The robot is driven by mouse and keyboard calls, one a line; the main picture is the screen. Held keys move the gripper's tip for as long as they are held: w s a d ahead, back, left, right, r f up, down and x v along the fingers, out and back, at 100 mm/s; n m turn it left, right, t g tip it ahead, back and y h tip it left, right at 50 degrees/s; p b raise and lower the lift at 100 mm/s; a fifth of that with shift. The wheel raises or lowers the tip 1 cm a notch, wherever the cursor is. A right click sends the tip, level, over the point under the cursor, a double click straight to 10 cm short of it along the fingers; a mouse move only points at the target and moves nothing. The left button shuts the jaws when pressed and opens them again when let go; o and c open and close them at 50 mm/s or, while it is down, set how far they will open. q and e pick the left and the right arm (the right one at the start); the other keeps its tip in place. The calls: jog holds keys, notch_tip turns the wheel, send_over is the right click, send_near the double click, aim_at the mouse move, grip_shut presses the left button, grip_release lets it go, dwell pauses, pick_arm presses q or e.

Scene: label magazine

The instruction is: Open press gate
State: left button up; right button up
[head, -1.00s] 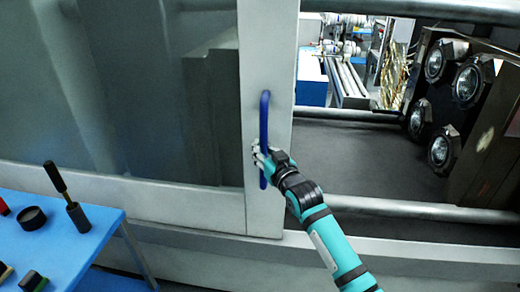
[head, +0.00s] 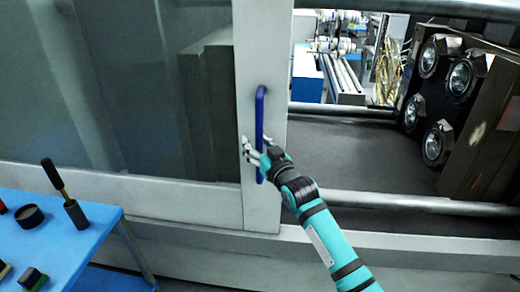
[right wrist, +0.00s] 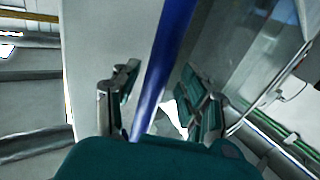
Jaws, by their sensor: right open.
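The press gate (head: 258,45) is a light grey sliding frame with a large window on its left. A blue vertical bar handle (head: 261,105) is mounted on the frame's right part. My right gripper (head: 257,150) is at the lower part of the handle, with its fingers open. In the right wrist view the blue handle (right wrist: 166,65) runs between the two open fingers of the right gripper (right wrist: 155,110). I cannot tell whether a finger touches it. To the right of the frame the press interior is exposed. My left gripper is not in view.
A blue table (head: 85,245) at the lower left holds a dark-handled tool (head: 65,195), a round black dish (head: 29,216) and small blocks. Metal rails (head: 400,203) cross the opening on the right. Round lamp-like units (head: 460,78) sit inside the opening.

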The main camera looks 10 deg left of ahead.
jog(key=v, duration=1.2)
jog(key=shift+a, duration=0.1)
